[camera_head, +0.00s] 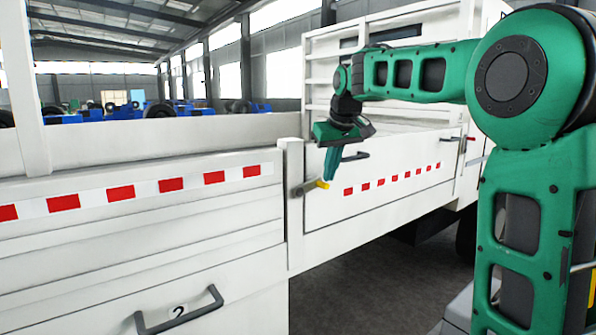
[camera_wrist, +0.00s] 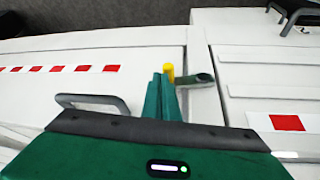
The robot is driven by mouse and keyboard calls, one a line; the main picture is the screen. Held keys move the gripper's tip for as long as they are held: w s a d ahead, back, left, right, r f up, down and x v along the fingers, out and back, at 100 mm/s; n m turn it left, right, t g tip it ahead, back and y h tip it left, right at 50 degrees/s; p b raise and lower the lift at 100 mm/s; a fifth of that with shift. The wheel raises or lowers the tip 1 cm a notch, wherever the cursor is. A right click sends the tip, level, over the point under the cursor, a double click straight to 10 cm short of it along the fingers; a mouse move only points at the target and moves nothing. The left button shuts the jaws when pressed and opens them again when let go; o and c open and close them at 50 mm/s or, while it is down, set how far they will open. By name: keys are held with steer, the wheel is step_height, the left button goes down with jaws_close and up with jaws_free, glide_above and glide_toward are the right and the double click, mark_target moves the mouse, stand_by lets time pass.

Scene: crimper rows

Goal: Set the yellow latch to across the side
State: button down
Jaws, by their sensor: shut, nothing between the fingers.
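The latch is a short grey lever (camera_head: 304,188) with a yellow end (camera_head: 322,184). It is mounted at the post between two white side panels and lies nearly level, its yellow end toward the right panel. In the wrist view the lever (camera_wrist: 196,80) and yellow end (camera_wrist: 170,72) show just past my fingertips. My gripper (camera_head: 329,178) is shut and empty, pointing down just above the yellow end. It also shows in the wrist view (camera_wrist: 161,78), its fingers right beside the yellow end. I cannot tell whether they touch.
A grey handle (camera_head: 355,156) juts from the right panel near my gripper; it shows in the wrist view (camera_wrist: 92,102) too. Another handle (camera_head: 180,312) is on the left panel. The post (camera_head: 293,230) stands between the panels. Free air lies in front of the truck side.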

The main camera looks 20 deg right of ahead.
steer(key=shift+w+d+f, duration=0.1)
steer(key=shift+d+f, duration=0.3)
steer(key=shift+f, duration=0.25)
steer(key=shift+w+d+f, duration=0.1)
steer(key=shift+d+f, duration=0.25)
steer(key=shift+f, duration=0.3)
steer(key=s+d+r, duration=0.1)
steer(key=d+r, duration=0.7)
steer(key=shift+s+r, duration=0.35)
steer(key=shift+s, duration=0.05)
stand_by(0.3)
